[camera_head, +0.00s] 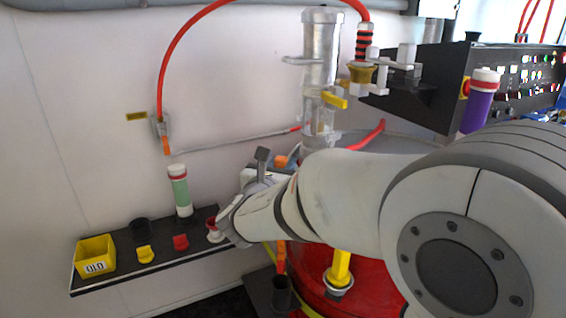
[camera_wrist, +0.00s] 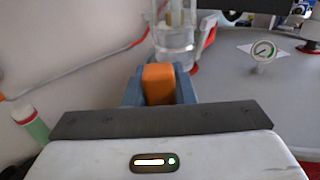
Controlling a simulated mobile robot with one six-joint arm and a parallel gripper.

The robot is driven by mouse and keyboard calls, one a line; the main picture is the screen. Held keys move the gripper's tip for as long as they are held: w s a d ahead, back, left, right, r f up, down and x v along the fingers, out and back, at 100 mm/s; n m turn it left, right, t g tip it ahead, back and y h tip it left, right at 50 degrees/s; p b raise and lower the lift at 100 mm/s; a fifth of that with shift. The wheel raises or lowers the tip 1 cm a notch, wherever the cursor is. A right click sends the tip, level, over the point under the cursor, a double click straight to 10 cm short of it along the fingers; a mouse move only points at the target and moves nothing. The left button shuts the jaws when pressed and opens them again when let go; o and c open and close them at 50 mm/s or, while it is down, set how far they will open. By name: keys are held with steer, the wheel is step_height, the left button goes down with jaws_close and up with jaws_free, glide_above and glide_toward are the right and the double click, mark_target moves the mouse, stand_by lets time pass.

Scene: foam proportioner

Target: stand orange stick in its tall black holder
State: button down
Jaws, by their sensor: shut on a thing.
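The orange stick (camera_wrist: 158,82) is between the two grey-blue fingers of my gripper (camera_wrist: 158,92) in the wrist view, and the gripper is shut on it. In the head view its orange top (camera_head: 281,161) shows beside my gripper (camera_head: 277,165), partly hidden by my arm. An orange length (camera_head: 281,252) shows below my arm and looks like the same upright stick. The tall black holder (camera_head: 282,293) is right below that length. The lower orange end looks at or just above the holder's mouth; I cannot tell whether it is inside.
A black shelf (camera_head: 115,277) on the left carries a yellow bin (camera_head: 94,257) and a green bottle (camera_head: 180,190). A red drum (camera_head: 370,285) with a yellow-handled piece (camera_head: 340,268) is close right of the holder. A clear cylinder (camera_head: 320,60) and red hose (camera_head: 185,52) stand behind.

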step_height(320, 180, down, 10)
steer(key=b, duration=0.8)
steer(key=shift+f, duration=0.25)
steer(key=c, duration=1.1)
jaws_free()
steer(key=shift+s, duration=0.1)
steer(key=v, duration=0.7)
steer(key=shift+s+a+p, duration=0.25)
steer(key=shift+p, duration=0.1)
